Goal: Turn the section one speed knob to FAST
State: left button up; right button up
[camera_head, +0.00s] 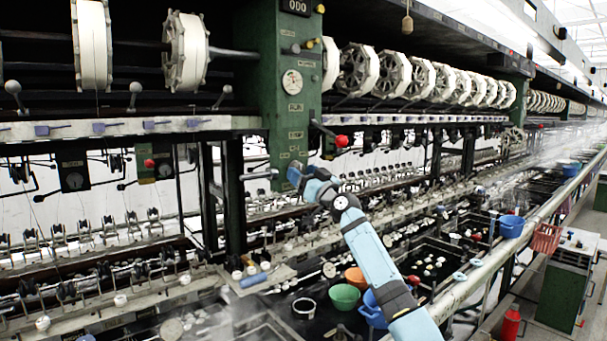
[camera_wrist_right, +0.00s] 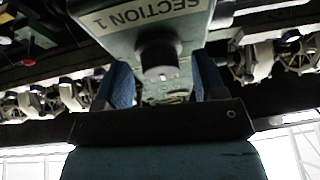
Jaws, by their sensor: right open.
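The section one speed knob (camera_wrist_right: 160,60) is a short dark round knob with a small pale mark, below a green plate (camera_wrist_right: 100,22) lettered SECTION 1 in the right wrist view, where the lettering is upside down. My right gripper (camera_wrist_right: 164,84) is open, with one blue finger on each side of the knob. A gap shows between the knob and both fingers; I cannot tell how deep they reach. In the head view my right gripper (camera_head: 294,177) is at the lower part of the green machine post (camera_head: 291,130), and it hides the knob. The FAST marking is not readable. My left gripper is not in view.
White reels (camera_head: 390,75) line the machine above. Steam drifts at the right.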

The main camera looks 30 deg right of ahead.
jog(key=shift+c, duration=0.4)
jog(key=c, duration=0.8)
jog(key=shift+a+r+m+h+p, duration=0.1)
jog(key=shift+r+m+h+p, duration=0.25)
jog(key=shift+m+p, duration=0.65)
jog(key=shift+c, duration=0.2)
jog(key=m+h+p, duration=0.2)
jog(key=m+p, duration=0.2)
jog(key=p, duration=0.1)
jog(key=m+h+p, duration=0.2)
jog(key=m+p, duration=0.2)
jog(key=p, duration=0.2)
jog(key=shift+a+m+h, duration=0.2)
jog(key=shift+m+h, duration=0.1)
jog(key=shift+h, duration=0.05)
jog(key=m+p, duration=0.1)
jog(key=m+g+h+p, duration=0.1)
jog(key=p, duration=0.1)
jog(key=shift+f+m+h, duration=0.2)
jog(key=shift+m+h, duration=0.1)
